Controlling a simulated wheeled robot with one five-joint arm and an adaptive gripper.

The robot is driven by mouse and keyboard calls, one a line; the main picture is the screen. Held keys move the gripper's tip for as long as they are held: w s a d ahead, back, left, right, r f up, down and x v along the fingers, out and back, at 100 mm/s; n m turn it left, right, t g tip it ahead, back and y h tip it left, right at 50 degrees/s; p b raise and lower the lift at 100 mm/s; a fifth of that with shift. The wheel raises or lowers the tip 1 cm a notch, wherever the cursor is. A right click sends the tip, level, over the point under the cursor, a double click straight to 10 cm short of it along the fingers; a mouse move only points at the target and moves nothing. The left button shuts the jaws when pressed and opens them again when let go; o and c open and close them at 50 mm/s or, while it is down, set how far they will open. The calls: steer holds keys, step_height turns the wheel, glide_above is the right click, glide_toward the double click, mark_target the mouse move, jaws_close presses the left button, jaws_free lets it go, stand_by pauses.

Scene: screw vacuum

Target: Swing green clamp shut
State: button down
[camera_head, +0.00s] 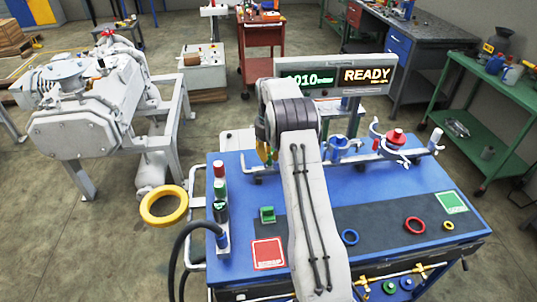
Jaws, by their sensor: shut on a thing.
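My gripper (264,152) is at the back left of the blue bench, mostly hidden behind my own arm. A small green and yellow patch shows at its end, low over the pipe line. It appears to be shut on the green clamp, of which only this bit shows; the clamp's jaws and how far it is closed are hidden. The blue bench (240,180) carries the pipe line (365,159) along its back edge.
A blue fitting (338,149) and a red fitting (396,142) with open pale arms stand right of my arm. A display (368,75) reads READY.

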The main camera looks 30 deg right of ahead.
steer(key=shift+s+d+f+n, duration=0.2)
steer(key=shift+d+n, duration=0.2)
steer(key=shift+n, duration=0.5)
steer(key=c, duration=1.2)
jaws_free()
steer(key=shift+d+r, duration=0.1)
steer(key=shift+r, duration=0.05)
steer(key=shift+w+r, duration=0.1)
step_height(320, 180, up, 12)
